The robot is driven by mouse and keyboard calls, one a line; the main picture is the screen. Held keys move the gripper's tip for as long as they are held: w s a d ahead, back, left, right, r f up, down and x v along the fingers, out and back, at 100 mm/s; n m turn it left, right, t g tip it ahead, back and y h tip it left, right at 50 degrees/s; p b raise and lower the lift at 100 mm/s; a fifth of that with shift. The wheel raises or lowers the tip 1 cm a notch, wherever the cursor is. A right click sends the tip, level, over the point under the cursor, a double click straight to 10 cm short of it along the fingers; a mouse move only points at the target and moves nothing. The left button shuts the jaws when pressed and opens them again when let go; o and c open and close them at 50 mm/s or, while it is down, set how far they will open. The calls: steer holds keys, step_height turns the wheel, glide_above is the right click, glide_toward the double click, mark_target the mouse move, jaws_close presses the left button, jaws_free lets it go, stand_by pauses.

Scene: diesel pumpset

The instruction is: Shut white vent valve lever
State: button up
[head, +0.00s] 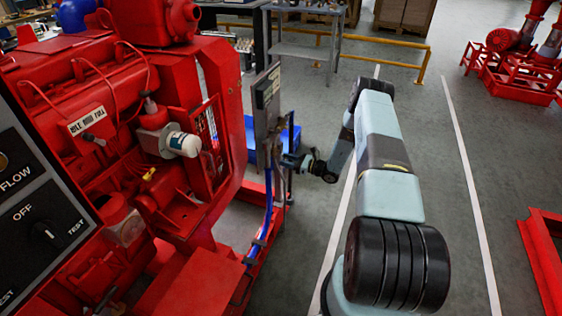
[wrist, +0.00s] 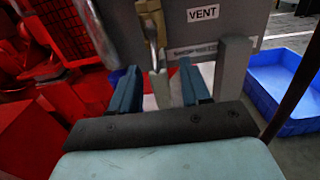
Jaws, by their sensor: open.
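The vent valve (wrist: 155,42) is a brass-coloured fitting in front of a grey plate, left of the VENT label (wrist: 203,14) in the wrist view. My gripper (wrist: 158,68) is open, one finger on each side of the valve's lower end. A pale upright strip shows between the fingers; contact cannot be made out. In the head view my gripper (head: 287,160) is at the lower right of the grey panel (head: 265,105), where the lever is too small to tell.
The red engine (head: 90,90) fills the left of the head view. A blue bin (wrist: 285,90) lies on the floor to the right in the wrist view. A grey post (wrist: 235,65) stands close to the right finger. Open floor lies right of my arm.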

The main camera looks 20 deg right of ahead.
steer(key=shift+w+a, duration=0.45)
steer(key=shift+a, duration=0.15)
jaws_close()
steer(key=shift+d, duration=0.1)
